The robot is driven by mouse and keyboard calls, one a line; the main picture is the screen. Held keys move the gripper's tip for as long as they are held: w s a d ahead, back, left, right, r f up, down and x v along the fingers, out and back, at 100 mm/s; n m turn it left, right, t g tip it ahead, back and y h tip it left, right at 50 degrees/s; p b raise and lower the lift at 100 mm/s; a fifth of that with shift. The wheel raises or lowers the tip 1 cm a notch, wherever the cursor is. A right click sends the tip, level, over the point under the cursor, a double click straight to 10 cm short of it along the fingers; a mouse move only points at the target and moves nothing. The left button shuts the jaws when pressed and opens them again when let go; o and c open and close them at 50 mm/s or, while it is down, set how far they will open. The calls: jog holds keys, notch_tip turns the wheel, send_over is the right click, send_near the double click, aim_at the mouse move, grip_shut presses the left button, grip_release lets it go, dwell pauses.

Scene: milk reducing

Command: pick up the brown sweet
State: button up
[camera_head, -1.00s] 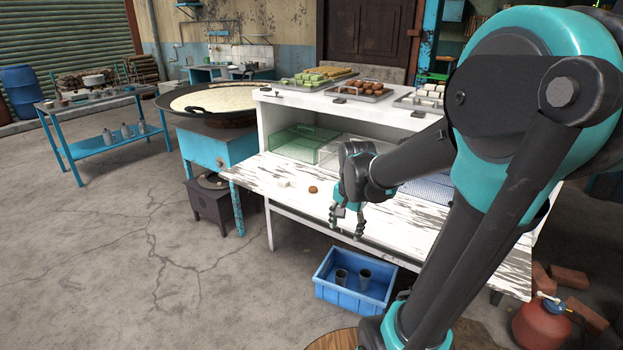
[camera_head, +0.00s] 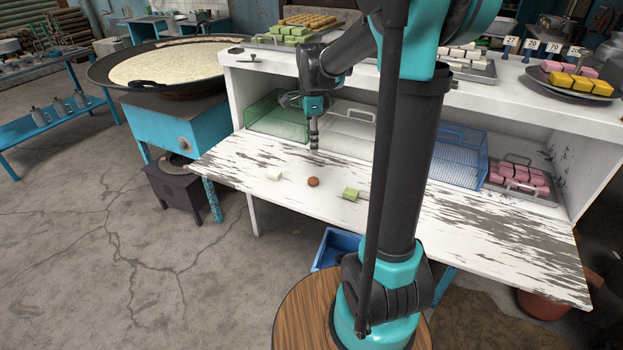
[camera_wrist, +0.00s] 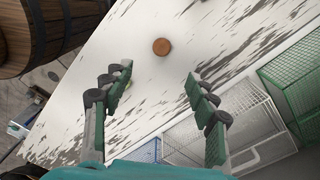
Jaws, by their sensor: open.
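The brown sweet (camera_head: 313,182) is a small round piece lying on the worn white counter (camera_head: 235,160), between a white sweet (camera_head: 274,174) and a green sweet (camera_head: 351,194). In the wrist view the brown sweet (camera_wrist: 162,46) lies beyond my fingertips, roughly centred between them. My gripper (camera_head: 314,140) is open and empty, above the counter and behind the brown sweet in the head view. In the wrist view both fingers of my gripper (camera_wrist: 160,82) are spread apart. The green sweet is mostly hidden behind the left finger there.
Green (camera_head: 278,118), white (camera_head: 348,125) and blue (camera_head: 458,155) wire baskets stand at the back under the shelf. A tray of pink sweets (camera_head: 520,180) is at the right. A large pan (camera_head: 165,88) stands left. The counter's front right is clear.

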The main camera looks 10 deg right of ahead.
send_over(314, 179)
jog(key=f, duration=0.9)
jog(key=shift+s+a+f, duration=0.25)
jog(key=shift+a+f, duration=0.1)
jog(key=shift+a, duration=0.05)
jog(key=shift+w+d+f, duration=0.1)
jog(key=shift+d+f, duration=0.05)
jog(key=shift+f, duration=1.2)
jog(key=shift+w+d+f, duration=0.1)
jog(key=shift+f, duration=1.25)
jog(key=shift+c, duration=0.6)
jog(key=c, duration=0.9)
jog(key=shift+c, duration=0.2)
